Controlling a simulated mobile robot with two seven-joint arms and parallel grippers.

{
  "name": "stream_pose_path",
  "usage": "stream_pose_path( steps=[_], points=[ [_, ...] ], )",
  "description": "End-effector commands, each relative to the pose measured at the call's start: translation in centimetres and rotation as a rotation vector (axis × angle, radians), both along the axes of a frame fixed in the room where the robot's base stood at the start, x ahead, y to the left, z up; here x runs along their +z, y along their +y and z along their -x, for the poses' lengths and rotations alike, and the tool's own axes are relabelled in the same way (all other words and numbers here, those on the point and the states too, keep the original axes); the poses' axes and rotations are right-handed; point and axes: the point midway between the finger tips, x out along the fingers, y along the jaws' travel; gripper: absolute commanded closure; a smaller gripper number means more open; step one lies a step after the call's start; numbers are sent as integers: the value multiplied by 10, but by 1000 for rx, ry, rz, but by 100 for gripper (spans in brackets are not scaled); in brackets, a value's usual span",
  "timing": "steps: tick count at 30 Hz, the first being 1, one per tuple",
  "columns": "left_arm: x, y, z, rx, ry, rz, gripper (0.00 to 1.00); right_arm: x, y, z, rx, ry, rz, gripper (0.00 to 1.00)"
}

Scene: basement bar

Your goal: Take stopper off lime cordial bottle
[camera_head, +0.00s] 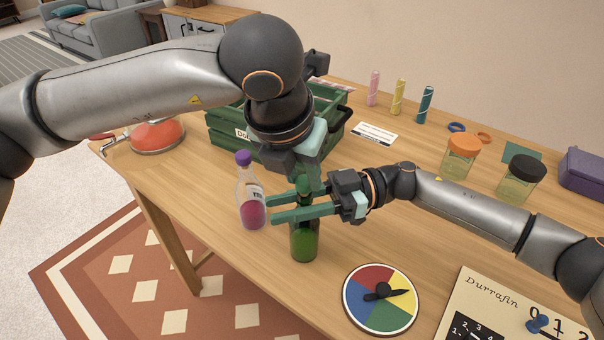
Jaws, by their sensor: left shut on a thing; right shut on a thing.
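The lime cordial bottle is a dark green bottle (304,243) standing upright near the table's front edge. My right gripper (273,209), reaching in from the right, is shut on the bottle; its two long green fingers lie across the upper part. My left gripper (306,180), coming down from above, is shut on the stopper at the bottle's top. The stopper is mostly hidden by the fingers, and I cannot tell whether it is still seated in the neck.
A bottle with a purple cap (250,205) stands close left of the green one. Behind are a green crate (230,138) and a red round object (157,135). A colored spinner (381,325) lies in front; jars with orange (458,160) and black lids (515,185) stand right.

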Motion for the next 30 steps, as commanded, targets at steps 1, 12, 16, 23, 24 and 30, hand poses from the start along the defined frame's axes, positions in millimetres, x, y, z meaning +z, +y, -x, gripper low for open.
stream_pose_path(
  steps=[1, 12, 16, 23, 24, 30],
  points=[
    [2, 0, 0, 0, -1, 0, 100, -4, 0, 1, 0, 2, 7, 100],
    [15, 0, 0, 0, -1, 1, 100, -5, -1, 1, 0, 3, 7, 100],
    [16, 0, 0, 0, 0, 0, 100, -5, -1, 1, 0, 3, 8, 100],
    [16, 0, 0, 0, 0, 1, 100, -5, -1, 1, 0, 3, 8, 100],
    [17, 0, 0, 0, 0, 0, 100, -5, -1, 1, 0, 3, 8, 100],
    [35, -1, 0, 0, -1, 2, 100, -5, 0, 1, 0, 3, 8, 100]
  ],
)
